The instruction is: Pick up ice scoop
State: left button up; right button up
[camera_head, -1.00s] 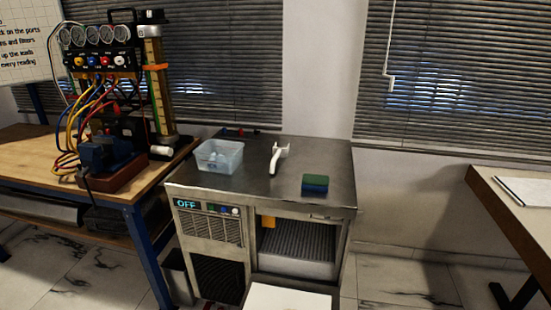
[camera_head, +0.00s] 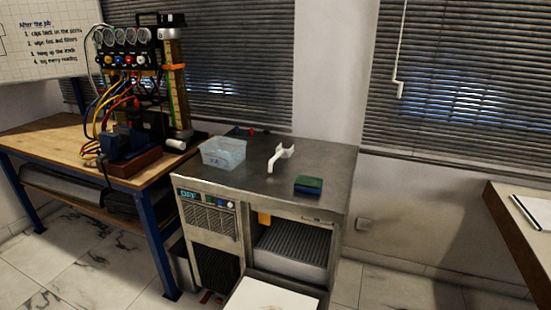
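A white scoop (camera_head: 276,159), which looks like the ice scoop, lies on the steel top (camera_head: 328,165) of a low machine whose front display reads "OFF". Its handle points toward the front of the top and its wider head lies toward the back right. A clear plastic tub (camera_head: 223,154) stands to its left. A green and blue sponge (camera_head: 308,185) lies to its front right. Neither of my grippers is in view.
A wooden workbench (camera_head: 60,143) with gauges (camera_head: 122,36), coloured hoses and a vise (camera_head: 124,143) stands at the left. An opening with a ribbed grey insert (camera_head: 290,249) is in the machine's front. A table with paper (camera_head: 535,211) stands at the right.

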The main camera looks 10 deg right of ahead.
aim_at(280, 153)
jog(key=l+u, duration=0.2)
jog(key=l, duration=0.2)
jog(key=k+l+u, duration=0.2)
jog(key=l, duration=0.25)
jog(key=l+u, duration=0.2)
jog(key=l, duration=0.25)
jog(key=i+l+u, duration=0.2)
jog(key=l, duration=0.25)
jog(key=l+u, duration=0.25)
jog(key=l, duration=0.3)
jog(key=k+l+u, duration=0.1)
jog(key=l+u, duration=0.15)
jog(key=l, duration=0.3)
jog(key=k+l+u, duration=0.1)
jog(key=l+u, duration=0.15)
jog(key=l, duration=0.3)
jog(key=k+l+u, duration=0.1)
jog(key=l+u, duration=0.25)
jog(key=l, duration=0.55)
